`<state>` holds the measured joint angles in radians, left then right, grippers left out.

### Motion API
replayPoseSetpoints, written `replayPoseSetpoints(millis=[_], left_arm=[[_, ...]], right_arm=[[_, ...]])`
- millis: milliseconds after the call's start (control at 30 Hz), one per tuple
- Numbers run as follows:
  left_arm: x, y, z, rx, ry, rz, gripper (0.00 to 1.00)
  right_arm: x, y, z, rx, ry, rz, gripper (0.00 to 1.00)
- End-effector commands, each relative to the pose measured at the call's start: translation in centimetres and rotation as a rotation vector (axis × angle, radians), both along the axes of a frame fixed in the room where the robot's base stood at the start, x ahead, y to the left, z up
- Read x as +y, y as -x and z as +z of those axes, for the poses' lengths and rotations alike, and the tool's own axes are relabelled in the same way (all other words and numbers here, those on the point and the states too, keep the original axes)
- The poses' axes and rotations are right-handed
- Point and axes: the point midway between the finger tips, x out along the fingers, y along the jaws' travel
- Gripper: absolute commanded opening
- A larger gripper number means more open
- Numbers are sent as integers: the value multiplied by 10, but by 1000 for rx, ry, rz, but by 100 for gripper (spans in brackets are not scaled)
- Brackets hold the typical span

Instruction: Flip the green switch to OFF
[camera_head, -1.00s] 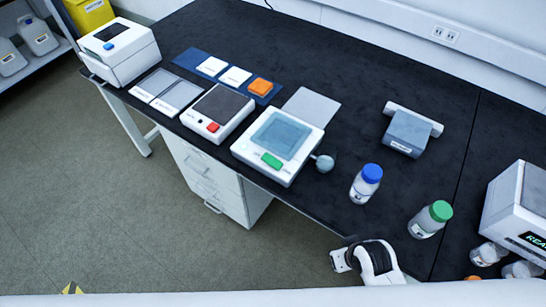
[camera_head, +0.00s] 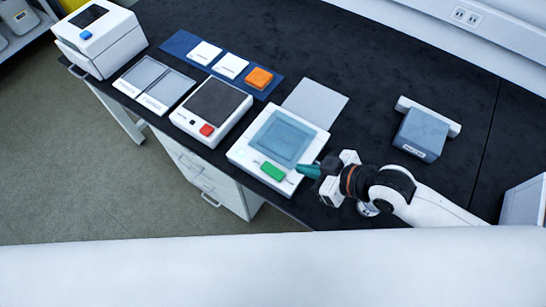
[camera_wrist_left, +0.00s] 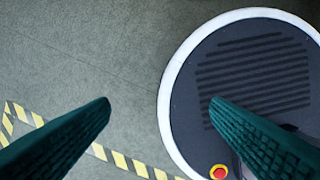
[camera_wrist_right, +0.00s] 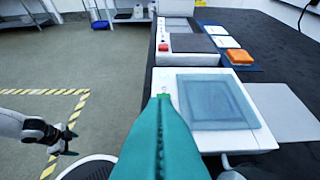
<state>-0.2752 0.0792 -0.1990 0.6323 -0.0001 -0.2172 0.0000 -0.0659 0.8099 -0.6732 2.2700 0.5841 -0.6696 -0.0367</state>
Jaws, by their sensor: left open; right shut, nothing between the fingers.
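The green switch (camera_head: 272,171) sits on the front edge of a white device (camera_head: 247,155) with a blue-grey square top, on the black bench. My right gripper (camera_head: 311,170) is shut and empty, just right of the switch, with its teal fingertips pointing at it and a small gap in the head view. In the right wrist view, the shut teal fingers (camera_wrist_right: 162,105) cover most of the switch, leaving a bit of green at the tip. The switch's position is too small to tell. My left gripper (camera_wrist_left: 160,103) is open and empty over the floor.
A white device with a red button (camera_head: 206,130) stands left of the switch device. A blue mat (camera_head: 180,42) holds white pads and an orange block (camera_head: 258,77). A grey block-shaped device (camera_head: 422,133) stands at right.

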Motion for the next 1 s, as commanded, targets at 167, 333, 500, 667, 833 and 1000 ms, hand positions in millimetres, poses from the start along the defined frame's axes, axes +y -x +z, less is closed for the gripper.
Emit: replayPoseSetpoints(millis=[167,333,500,667,833,1000], left_arm=[[4,54,-3,81,-7,0,71],[4,48,0,73,-8,0,71],[1,14,7,19,-2,-1,71],[1,11,12,16,-2,-1,71],[2,25,14,36,-3,-1,71],[2,31,15,46,-4,-2,71]], right_arm=[[0,-1,0,-1,1,-2,0],[9,-7,-6,-1,-2,-4,0],[30,-23,-24,1,-3,-5,0],[54,-40,-43,-1,-2,-3,0],[68,-51,-69,2,3,-4,0],[71,-52,-89,0,1,-2,0]])
